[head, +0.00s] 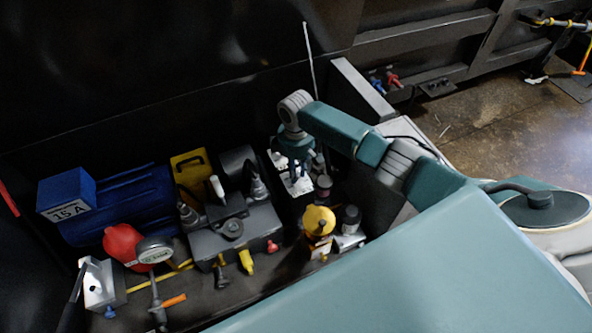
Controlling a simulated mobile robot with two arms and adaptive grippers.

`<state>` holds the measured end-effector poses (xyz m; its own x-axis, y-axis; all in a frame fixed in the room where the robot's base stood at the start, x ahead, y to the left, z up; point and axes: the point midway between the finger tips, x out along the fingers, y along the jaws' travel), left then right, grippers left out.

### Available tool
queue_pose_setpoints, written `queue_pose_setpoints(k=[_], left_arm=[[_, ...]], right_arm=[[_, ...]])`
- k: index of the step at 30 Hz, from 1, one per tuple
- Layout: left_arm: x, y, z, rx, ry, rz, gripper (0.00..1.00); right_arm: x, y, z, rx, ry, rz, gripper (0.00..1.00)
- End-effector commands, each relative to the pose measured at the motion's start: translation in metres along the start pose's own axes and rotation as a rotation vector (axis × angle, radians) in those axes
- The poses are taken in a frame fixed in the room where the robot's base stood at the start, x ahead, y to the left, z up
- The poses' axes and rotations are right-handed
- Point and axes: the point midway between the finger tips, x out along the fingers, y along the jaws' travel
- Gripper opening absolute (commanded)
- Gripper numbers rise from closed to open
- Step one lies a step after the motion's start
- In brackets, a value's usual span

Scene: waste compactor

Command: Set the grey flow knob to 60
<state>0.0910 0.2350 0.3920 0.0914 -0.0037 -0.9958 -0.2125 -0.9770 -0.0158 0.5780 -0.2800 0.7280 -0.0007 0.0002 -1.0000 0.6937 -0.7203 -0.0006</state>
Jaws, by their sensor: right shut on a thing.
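My right gripper (296,162) reaches in from the right and points down at a white plate with dark marks (301,186), behind the yellow-topped fitting. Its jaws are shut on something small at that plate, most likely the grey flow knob. The knob itself is hidden by the fingers, and I cannot read its setting. My left gripper is not in view.
A yellow knob (319,220) and a black knob (351,217) stand close in front. A grey pump block (235,238), blue motor (118,205), red bulb (122,243) and gauge (154,250) lie left. A dark wall rises behind. Open floor (490,120) shows right.

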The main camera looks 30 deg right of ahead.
Motion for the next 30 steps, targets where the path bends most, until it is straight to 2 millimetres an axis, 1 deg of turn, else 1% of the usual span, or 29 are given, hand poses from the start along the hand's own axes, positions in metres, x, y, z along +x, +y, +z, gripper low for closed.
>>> queue_pose_setpoints(k=[9,15,21,30], left_arm=[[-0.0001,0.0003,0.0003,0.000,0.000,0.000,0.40],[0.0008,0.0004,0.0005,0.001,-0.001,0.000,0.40],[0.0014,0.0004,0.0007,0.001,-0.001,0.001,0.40],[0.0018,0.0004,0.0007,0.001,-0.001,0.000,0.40]], right_arm=[[0.0002,0.0000,0.0000,-0.292,0.000,0.000,0.00],[0.0002,0.0001,0.0001,-0.440,0.000,0.000,0.00],[0.0000,0.0002,0.0001,-0.544,0.000,0.000,0.00],[-0.0002,0.0002,0.0001,-0.611,0.000,0.000,0.00]])
